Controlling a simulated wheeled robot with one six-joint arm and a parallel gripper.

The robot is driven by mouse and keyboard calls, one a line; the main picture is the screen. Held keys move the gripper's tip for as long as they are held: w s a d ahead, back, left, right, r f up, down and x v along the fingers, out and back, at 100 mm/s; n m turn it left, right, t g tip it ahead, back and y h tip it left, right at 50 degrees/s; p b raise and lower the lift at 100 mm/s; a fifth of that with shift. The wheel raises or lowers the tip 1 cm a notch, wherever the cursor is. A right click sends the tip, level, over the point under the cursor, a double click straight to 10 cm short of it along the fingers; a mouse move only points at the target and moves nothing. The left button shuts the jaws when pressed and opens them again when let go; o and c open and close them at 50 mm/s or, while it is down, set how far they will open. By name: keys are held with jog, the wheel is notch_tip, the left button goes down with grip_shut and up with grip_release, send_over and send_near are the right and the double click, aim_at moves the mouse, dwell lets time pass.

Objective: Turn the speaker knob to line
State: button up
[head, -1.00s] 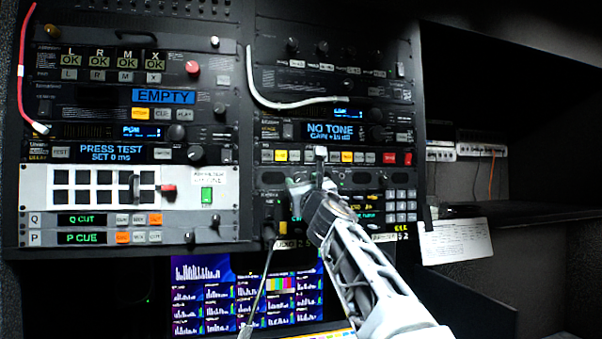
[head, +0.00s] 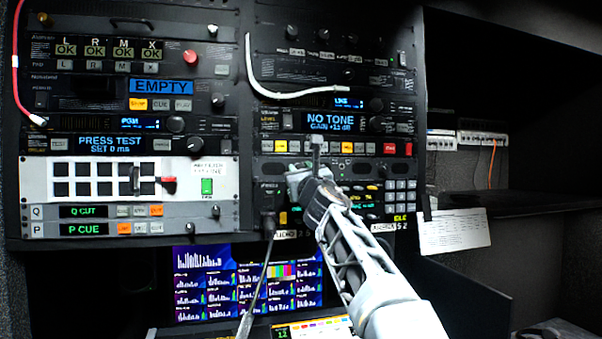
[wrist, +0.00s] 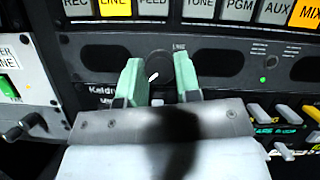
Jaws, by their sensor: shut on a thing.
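In the wrist view, the dark round speaker knob (wrist: 159,64) sits on a black panel with speaker grilles on both sides. My gripper (wrist: 158,72) has its two green fingers on the left and right of the knob and is shut on it. A short white mark on the knob points to the lower left. A small white label (wrist: 180,47) is just up and right of the knob; it looks like "LINE" but is small. In the head view, my gripper (head: 308,172) is at the right-hand rack, below a row of coloured buttons, and hides the knob.
Above the knob runs a button row with a lit LINE button (wrist: 114,8). Below right are several small switches (wrist: 287,114). A cable (head: 262,270) hangs left of my arm, and a monitor (head: 215,285) is below.

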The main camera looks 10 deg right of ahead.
jog(key=shift+c, duration=1)
